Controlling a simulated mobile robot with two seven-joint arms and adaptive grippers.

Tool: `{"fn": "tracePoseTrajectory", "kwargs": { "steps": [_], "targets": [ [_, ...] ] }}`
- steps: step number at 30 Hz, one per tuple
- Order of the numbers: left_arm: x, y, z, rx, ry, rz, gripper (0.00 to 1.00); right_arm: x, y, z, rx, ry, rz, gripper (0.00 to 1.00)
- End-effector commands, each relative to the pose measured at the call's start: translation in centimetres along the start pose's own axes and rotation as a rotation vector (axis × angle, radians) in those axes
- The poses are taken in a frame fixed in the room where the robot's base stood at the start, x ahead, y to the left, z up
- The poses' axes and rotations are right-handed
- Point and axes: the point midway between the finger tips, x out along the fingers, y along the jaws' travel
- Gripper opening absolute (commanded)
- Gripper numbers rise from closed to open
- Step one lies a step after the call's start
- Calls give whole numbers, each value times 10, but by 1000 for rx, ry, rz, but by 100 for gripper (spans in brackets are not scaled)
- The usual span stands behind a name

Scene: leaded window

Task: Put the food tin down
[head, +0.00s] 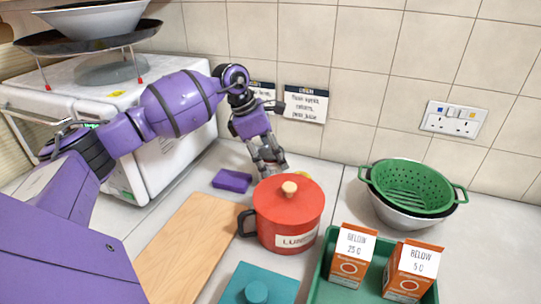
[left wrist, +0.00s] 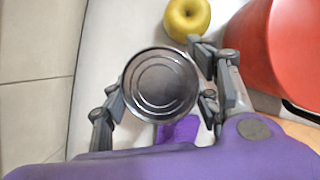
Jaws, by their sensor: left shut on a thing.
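The food tin (left wrist: 160,86) shows its round, ridged metal end in the left wrist view. My left gripper (head: 268,163) is shut on it, with a finger on either side of the tin. In the head view the gripper points down behind the red pot (head: 288,215), near the tiled wall. The tin is hard to make out there among the fingers. I cannot tell whether its base touches the worktop. My right gripper is not in view.
A purple sponge (head: 232,181) lies left of the gripper. A yellow apple (left wrist: 187,18) is close to the tin and the pot. A wooden board (head: 185,245), a green tray (head: 325,262) with two cartons, and a green colander (head: 410,187) stand around. A white microwave (head: 165,150) is at left.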

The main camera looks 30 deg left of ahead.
Motion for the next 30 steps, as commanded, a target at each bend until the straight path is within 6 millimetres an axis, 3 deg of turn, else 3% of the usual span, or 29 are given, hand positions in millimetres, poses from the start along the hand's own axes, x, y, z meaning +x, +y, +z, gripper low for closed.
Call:
{"fn": "tracePoseTrajectory", "kwargs": {
  "steps": [8, 9, 12, 23, 26, 30],
  "targets": [
    [3, 1, -1, 0, -2, 2, 13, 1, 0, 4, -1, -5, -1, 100],
    [3, 0, -1, 0, 0, 1, 61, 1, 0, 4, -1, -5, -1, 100],
    [2, 0, -1, 0, 0, 1, 74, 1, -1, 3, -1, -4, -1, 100],
    [0, 0, 0, 0, -1, 1, 74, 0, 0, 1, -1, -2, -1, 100],
    [-11, 1, 2, 1, -1, 4, 74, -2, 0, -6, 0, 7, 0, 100],
    [-41, 2, 3, 2, -5, 9, 74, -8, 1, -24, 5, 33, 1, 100]
  ]
}}
